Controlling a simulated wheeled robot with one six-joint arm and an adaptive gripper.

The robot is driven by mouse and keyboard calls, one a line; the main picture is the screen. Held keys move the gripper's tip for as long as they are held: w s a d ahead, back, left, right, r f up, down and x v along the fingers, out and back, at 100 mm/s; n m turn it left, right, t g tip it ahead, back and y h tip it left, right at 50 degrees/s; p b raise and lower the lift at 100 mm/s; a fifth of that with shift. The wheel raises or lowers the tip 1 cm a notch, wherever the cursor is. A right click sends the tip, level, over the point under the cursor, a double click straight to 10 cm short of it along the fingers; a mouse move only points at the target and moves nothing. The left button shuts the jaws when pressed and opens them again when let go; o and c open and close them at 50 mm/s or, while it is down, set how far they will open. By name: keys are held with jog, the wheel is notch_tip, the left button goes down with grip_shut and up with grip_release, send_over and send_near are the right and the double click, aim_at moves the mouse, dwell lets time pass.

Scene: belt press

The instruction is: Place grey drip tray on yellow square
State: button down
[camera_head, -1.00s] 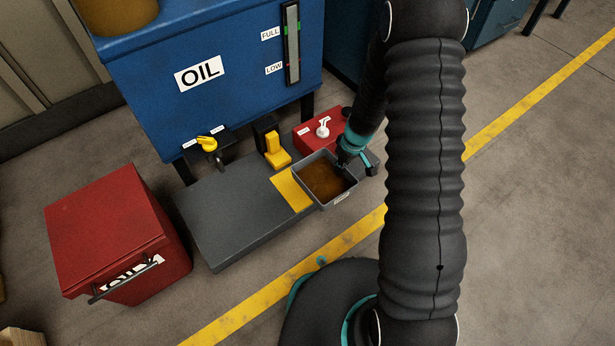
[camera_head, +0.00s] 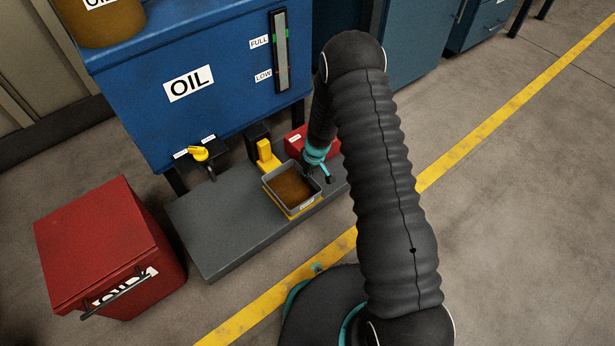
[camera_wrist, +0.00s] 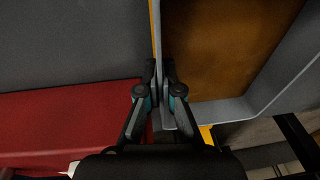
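The grey drip tray (camera_head: 298,209), with brown liquid in it, is over the yellow square on the dark grey platform. The yellow square (camera_head: 293,217) shows only as a thin strip along the tray's near edges; the tray hides the rest. Whether the tray touches it or hangs just above is unclear. My gripper (camera_head: 311,172) is at the tray's far right side. In the wrist view my gripper (camera_wrist: 160,68) is shut on the tray's wall, one finger on each side. Yellow also shows beside the tray wall (camera_wrist: 236,108) there.
The dark grey platform (camera_head: 215,225) is bare to the left. A yellow upright block (camera_head: 266,157) and a red box (camera_head: 296,145) stand close behind the tray. A yellow valve handle (camera_head: 198,153) is under the blue oil tank (camera_head: 150,110). A red bin (camera_head: 105,245) stands left.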

jog(key=shift+f, duration=0.35)
jog(key=c, duration=1.3)
grip_release()
